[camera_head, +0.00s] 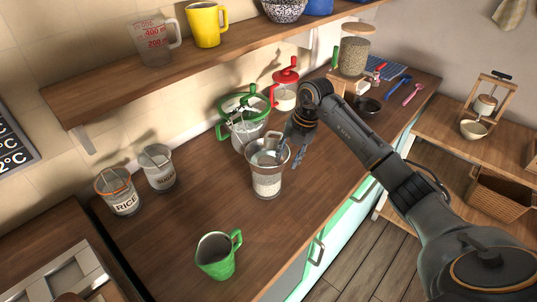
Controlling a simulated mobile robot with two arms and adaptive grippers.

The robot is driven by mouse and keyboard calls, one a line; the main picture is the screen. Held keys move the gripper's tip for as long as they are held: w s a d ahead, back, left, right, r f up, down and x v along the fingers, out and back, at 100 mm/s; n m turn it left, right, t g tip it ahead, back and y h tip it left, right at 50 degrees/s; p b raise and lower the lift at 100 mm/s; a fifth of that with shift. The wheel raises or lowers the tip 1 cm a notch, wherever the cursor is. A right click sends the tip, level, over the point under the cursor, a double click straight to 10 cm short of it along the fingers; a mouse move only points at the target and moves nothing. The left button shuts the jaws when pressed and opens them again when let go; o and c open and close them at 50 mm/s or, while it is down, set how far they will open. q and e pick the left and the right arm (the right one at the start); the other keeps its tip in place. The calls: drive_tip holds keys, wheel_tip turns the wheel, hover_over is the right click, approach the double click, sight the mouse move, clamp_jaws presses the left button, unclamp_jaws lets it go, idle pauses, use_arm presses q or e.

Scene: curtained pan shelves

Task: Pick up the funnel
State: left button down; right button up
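A tapered, wide-mouthed grey, see-through vessel (267,178) stands upright on the wooden counter, with pale grainy contents low inside it. I cannot tell whether its flared upper part is a separate funnel. My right gripper (290,152) comes in from the right and points down at the right side of its rim. Its fingertips overlap the rim in the picture, and I cannot tell whether they touch or grip it. My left gripper is not in view.
A green mug (216,257) is near the front, and rice (121,193) and sugar (158,168) canisters stand left. A shelf (160,75) overhangs the back. The counter's middle-left is clear.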

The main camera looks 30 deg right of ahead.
clamp_jaws()
drive_tip(key=shift+r, duration=0.1)
